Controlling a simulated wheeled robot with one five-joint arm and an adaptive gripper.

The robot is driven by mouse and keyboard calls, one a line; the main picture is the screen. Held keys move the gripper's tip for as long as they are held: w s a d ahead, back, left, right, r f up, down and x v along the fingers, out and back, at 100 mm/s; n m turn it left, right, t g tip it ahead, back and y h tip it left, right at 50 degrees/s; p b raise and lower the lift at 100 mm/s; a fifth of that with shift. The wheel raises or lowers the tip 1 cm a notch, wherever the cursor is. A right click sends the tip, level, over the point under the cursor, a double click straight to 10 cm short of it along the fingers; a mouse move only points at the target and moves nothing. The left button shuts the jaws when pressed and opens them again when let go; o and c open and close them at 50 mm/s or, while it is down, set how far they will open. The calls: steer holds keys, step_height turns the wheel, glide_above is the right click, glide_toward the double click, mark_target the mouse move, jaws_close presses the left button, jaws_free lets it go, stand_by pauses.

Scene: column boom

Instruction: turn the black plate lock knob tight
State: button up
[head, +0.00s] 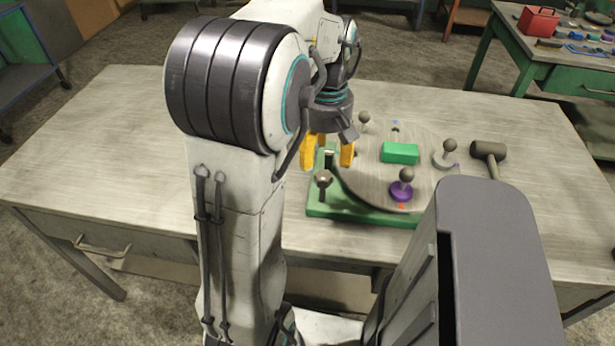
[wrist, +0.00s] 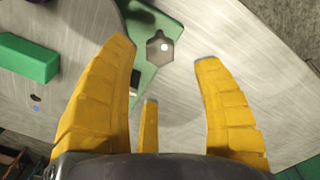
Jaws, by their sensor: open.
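A dark knob with a pale centre spot, which I take to be the plate lock knob (wrist: 160,48), sits on a corner of the green base (wrist: 165,22) in the wrist view. In the head view the knob (head: 324,180) stands upright at the left end of the green base (head: 345,212), beside the round grey plate (head: 370,178). My gripper (head: 328,154) is open and empty, its yellow fingers pointing down just behind the knob. In the wrist view my gripper (wrist: 165,75) has fingers on either side, with the knob beyond the tips. I see no contact.
The round plate carries a green block (head: 400,153), a purple-based knob (head: 402,187) and other grey ball-topped knobs (head: 445,152). A short dark post (head: 329,158) stands near my fingers. A mallet (head: 488,154) lies at right. The table's left side is clear.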

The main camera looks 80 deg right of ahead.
mark_target(323, 176)
steer(key=shift+f+b, duration=0.4)
steer(key=shift+f, duration=3.05)
steer(key=shift+c, duration=0.3)
steer(key=c, duration=1.1)
steer(key=shift+c, duration=0.2)
steer(key=m, duration=0.5)
steer(key=shift+f, duration=0.1)
steer(key=m, duration=0.9)
steer(key=shift+a+m, duration=0.1)
steer(key=shift+m, duration=1.8)
